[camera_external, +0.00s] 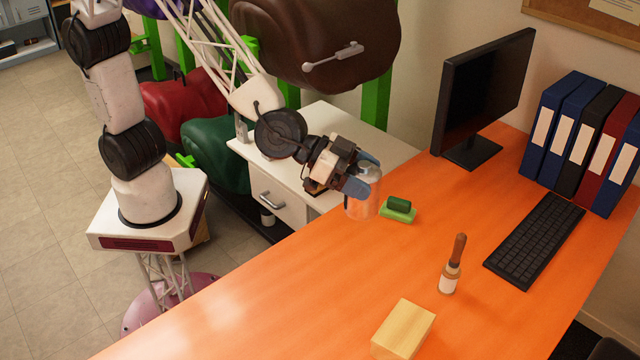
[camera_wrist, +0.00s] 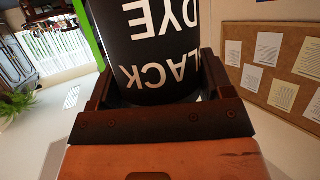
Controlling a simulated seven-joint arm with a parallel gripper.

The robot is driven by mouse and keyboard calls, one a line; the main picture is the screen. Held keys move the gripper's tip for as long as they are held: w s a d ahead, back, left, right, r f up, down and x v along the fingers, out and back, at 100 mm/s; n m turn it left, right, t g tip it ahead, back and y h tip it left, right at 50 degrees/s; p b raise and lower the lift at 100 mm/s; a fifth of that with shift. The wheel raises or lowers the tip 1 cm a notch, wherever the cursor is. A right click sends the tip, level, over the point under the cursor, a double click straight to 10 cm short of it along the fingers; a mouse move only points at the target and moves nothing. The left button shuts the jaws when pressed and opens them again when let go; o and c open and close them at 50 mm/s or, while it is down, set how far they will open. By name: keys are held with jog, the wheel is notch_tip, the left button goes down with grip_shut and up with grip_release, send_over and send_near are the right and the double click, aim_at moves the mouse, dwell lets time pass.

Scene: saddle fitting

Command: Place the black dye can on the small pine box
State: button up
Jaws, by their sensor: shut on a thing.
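The black dye can (camera_wrist: 160,45) fills the upper middle of the wrist view, its white lettering upside down. My gripper (camera_external: 362,180) is shut on it, with a finger at each side of the can. In the external view a pale, shiny part of the can (camera_external: 360,204) shows below the blue fingers, near the far left edge of the orange desk. I cannot tell whether its bottom touches the desk. The small pine box (camera_external: 404,328) lies on the desk at the front, below and right of my gripper. Its top is bare.
A green brush-like block (camera_external: 398,209) lies just right of the can. A keyboard (camera_external: 535,240), monitor (camera_external: 484,90) and binders (camera_external: 585,140) stand further right. The desk between can and box is clear.

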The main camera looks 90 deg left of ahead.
jog(key=s+d+f, duration=0.1)
jog(key=d+f, duration=0.2)
jog(key=f, duration=0.4)
jog(key=s+d+f, duration=0.2)
jog(key=d+f, duration=0.1)
jog(key=f, duration=0.4)
jog(key=shift+s+h, duration=0.15)
jog(key=shift+h, duration=0.25)
jog(key=shift+d+f, duration=0.1)
jog(key=w+d+f, duration=0.1)
jog(key=w+d, duration=0.7)
jog(key=w, duration=0.5)
jog(key=shift+w+d+f, duration=0.25)
jog(key=shift+d, duration=0.05)
jog(key=shift+f, duration=1.75)
jog(key=shift+f, duration=0.15)
jog(key=o, duration=1.2)
